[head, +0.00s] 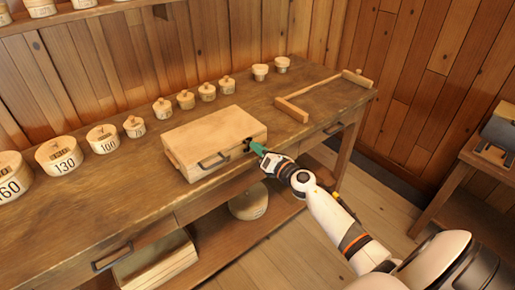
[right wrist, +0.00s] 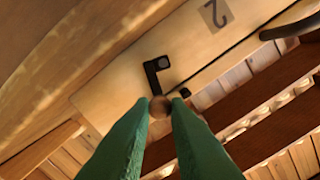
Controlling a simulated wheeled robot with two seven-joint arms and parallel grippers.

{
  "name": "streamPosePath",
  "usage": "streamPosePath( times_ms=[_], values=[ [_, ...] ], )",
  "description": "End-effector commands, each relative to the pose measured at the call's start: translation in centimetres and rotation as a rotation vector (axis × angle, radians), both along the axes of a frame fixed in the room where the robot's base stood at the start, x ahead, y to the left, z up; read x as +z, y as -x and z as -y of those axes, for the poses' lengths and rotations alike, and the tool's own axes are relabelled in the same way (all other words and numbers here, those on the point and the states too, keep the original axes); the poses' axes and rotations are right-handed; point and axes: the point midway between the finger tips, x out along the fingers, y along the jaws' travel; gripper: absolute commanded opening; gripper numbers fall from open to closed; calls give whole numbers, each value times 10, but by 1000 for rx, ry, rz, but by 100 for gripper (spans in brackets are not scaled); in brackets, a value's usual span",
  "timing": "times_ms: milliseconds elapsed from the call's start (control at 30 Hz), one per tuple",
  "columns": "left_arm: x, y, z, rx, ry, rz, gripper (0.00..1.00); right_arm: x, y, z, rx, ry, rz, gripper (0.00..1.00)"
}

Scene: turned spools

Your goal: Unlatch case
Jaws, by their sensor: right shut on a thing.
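A closed pale wooden case (head: 213,132) lies on the workbench with its front toward me. A dark handle (head: 213,160) is on its front; part of it shows at the top right of the right wrist view (right wrist: 290,28). A black latch (right wrist: 153,76) sits on the case front, partly hidden by my gripper in the head view. A small brown knob (right wrist: 160,106) is at the latch's end. My right gripper (head: 256,149) has green fingers shut on this knob, at the right part of the case front. My left gripper is out of view.
The wooden workbench (head: 80,215) has a row of round, numbered wooden containers (head: 59,155) behind and left of the case. A wooden bar-shaped tool (head: 325,96) lies to the right. A lower shelf (head: 245,230) holds a round pot and a box.

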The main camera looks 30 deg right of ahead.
Motion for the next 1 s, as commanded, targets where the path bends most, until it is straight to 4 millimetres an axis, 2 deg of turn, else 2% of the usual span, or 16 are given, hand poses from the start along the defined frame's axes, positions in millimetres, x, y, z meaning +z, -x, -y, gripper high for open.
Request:
streamPosePath(
  times_ms=[600, 1000],
  values=[
    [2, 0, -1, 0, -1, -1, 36, -16, -1, 10, -1, -527, -43, 0],
    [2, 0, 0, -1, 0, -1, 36, -21, -1, 11, -1, -674, -55, 0]
  ],
)
